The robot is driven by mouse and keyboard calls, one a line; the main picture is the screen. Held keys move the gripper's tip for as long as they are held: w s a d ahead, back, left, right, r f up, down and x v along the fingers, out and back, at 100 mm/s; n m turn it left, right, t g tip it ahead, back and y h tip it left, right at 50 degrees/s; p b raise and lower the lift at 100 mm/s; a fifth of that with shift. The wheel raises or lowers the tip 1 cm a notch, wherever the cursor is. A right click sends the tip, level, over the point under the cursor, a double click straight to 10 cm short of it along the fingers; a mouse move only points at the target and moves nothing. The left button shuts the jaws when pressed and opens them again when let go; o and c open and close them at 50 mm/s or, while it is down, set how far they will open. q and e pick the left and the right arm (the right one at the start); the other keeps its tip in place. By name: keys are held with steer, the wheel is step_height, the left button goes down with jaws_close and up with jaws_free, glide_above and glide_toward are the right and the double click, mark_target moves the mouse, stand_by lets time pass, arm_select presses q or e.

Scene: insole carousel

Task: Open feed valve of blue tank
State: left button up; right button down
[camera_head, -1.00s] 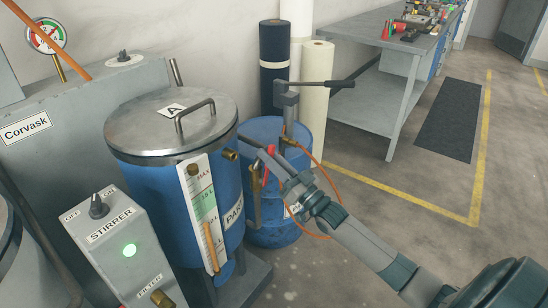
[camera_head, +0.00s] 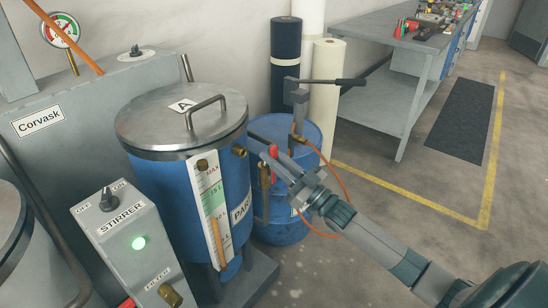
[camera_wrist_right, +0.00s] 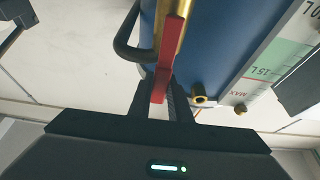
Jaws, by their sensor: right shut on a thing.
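The blue tank (camera_head: 165,190) stands left of centre with a steel lid (camera_head: 185,120) marked A and a level scale on its front. A red valve lever (camera_head: 273,151) shows at its right side, beside a brass pipe. My right gripper (camera_head: 278,161) reaches in from the lower right and is shut on this lever. In the right wrist view the red lever (camera_wrist_right: 163,80) passes between the two fingers and lies roughly along the brass pipe (camera_wrist_right: 172,38). The valve body is partly hidden by the lever and fingers. My left gripper is out of view.
A blue drum (camera_head: 280,225) with a hand pump (camera_head: 298,95) and an orange hose stands close behind my right gripper. A stirrer control box (camera_head: 125,240) with a green light is at the lower left. Rolls and a grey workbench (camera_head: 410,60) stand behind.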

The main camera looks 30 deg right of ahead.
steer(key=c, duration=1.6)
jaws_free()
steer(key=shift+a, duration=0.1)
steer(key=shift+c, duration=0.2)
steer(key=shift+s+f, duration=0.1)
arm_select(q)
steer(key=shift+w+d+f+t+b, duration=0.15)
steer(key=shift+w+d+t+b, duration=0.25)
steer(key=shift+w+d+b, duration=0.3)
arm_select(e)
steer(key=v, duration=1.7)
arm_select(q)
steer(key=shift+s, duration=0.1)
arm_select(e)
steer(key=shift+s, duration=0.15)
